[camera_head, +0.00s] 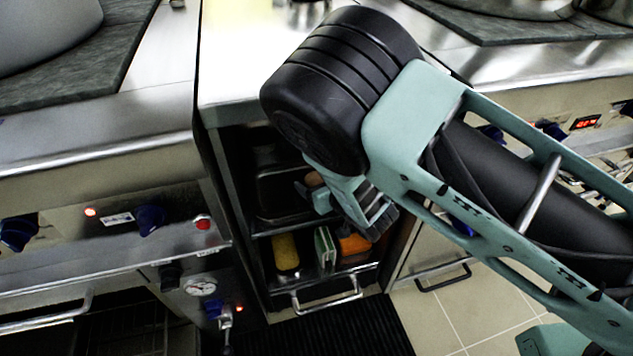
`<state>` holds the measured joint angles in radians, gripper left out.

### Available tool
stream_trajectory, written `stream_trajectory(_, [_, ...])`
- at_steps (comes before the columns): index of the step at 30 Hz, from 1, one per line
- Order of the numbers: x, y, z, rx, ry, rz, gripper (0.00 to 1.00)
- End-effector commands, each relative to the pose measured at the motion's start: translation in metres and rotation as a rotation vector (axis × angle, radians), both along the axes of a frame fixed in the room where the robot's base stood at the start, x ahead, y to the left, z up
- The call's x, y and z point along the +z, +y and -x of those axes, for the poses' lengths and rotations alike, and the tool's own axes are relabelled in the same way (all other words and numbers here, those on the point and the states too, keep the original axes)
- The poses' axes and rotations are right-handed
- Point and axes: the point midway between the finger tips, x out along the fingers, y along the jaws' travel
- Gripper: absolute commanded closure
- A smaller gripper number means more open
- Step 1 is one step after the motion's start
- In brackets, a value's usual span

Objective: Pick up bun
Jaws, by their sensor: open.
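A small brown rounded thing, probably the bun (314,179), shows in the upper part of the open cabinet, just left of my gripper. Most of it is hidden behind my gripper and wrist. My gripper (345,205) reaches down into the cabinet opening and is open. One teal finger part overlaps the brown thing in the picture. I cannot tell whether they touch, and nothing shows held in the jaws.
The cabinet's upper shelf holds a metal pan (282,190). Below are a yellow item (286,252), a green-and-white item (325,249) and an orange item (354,244), close together. A stove front with blue knobs (149,219) stands left. A dark mat (345,330) lies on the floor.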

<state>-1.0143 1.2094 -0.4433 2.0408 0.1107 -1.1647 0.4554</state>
Motion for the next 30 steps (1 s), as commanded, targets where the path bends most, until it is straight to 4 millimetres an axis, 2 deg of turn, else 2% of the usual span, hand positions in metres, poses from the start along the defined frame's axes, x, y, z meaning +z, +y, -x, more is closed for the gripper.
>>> stream_trajectory(5, [0.000,0.000,0.000,0.000,0.001,0.001,0.23])
stream_trajectory(10, [0.000,0.000,0.000,0.000,0.001,0.001,0.68])
stream_trajectory(11, [0.000,0.000,0.000,0.000,0.001,0.001,0.72])
stream_trajectory(21, [0.006,0.000,0.000,-0.001,0.000,0.000,0.72])
stream_trajectory(23, [0.014,0.000,-0.001,-0.002,0.000,-0.002,0.72])
stream_trajectory(30, [0.062,0.000,-0.001,-0.002,-0.001,-0.004,0.72])
